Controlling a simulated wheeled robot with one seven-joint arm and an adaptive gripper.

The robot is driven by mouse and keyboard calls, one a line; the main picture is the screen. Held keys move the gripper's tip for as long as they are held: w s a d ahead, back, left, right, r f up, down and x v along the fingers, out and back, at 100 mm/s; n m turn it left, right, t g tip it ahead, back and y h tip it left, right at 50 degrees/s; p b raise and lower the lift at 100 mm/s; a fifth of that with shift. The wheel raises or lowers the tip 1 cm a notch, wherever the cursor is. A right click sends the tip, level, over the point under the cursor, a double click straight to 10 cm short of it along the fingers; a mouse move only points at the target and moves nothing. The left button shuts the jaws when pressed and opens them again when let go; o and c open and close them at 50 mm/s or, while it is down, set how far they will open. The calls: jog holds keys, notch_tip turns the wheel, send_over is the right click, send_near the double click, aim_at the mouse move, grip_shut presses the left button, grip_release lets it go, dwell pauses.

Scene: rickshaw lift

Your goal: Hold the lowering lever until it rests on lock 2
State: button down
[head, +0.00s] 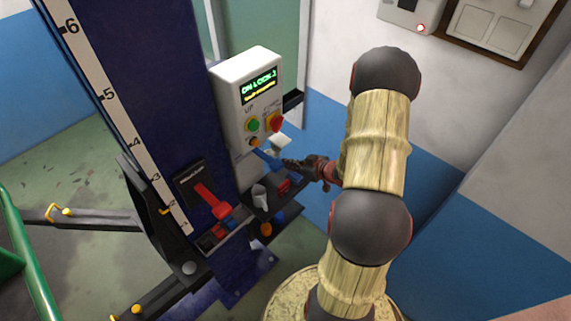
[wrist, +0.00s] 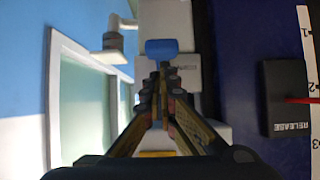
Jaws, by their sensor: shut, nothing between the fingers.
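A white control box (head: 246,100) on the blue column has a lit display (head: 258,86) that appears to read "ON LOCK 2", with the last digit hard to make out. A blue-ended lever (head: 264,158) sticks out low on the box; its blue end (wrist: 162,47) also shows in the wrist view. My gripper (head: 288,163) is at the right of this lever, fingers together and empty. In the wrist view the fingertips (wrist: 163,70) are just below the blue end; whether they touch it I cannot tell. A red release lever (head: 212,200) sits on a black plate (wrist: 285,98).
The blue column (head: 150,80) carries a white numbered scale (head: 108,95). A black lift carriage (head: 160,215) with arms sits near its lower marks. A small shelf (head: 262,207) with a cup (head: 260,196) is below the box. A wall stands at right.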

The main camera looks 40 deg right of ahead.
jog(key=v, duration=0.6)
jog(key=shift+f, duration=0.1)
dwell(0.6)
